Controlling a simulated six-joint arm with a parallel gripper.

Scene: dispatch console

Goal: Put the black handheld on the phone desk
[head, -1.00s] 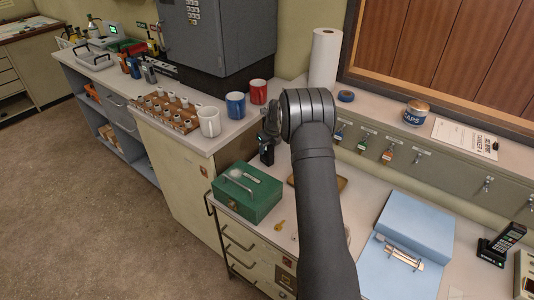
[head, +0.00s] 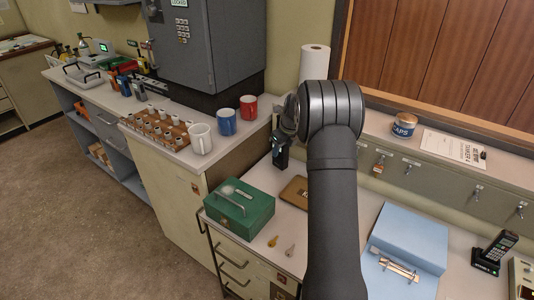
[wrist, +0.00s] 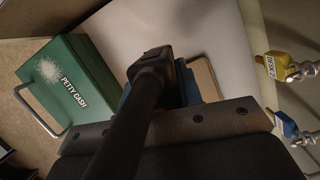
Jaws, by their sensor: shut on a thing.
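My gripper (head: 283,142) is over the back left part of the phone desk (head: 252,172), near the wall. It is shut on the black handheld (head: 281,159), which hangs upright below it. In the wrist view the black handheld (wrist: 152,62) shows between the jaws, with a long dark part, like an antenna, running toward the camera. I cannot tell whether its lower end touches the desk. The arm hides part of the desk.
A green petty cash box (head: 238,204) stands front left, with a brown pad (head: 294,191) and keys (head: 290,250) to its right. A blue binder (head: 405,250) and a cradled phone (head: 496,252) are at right. Mugs (head: 201,139) stand on the left counter.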

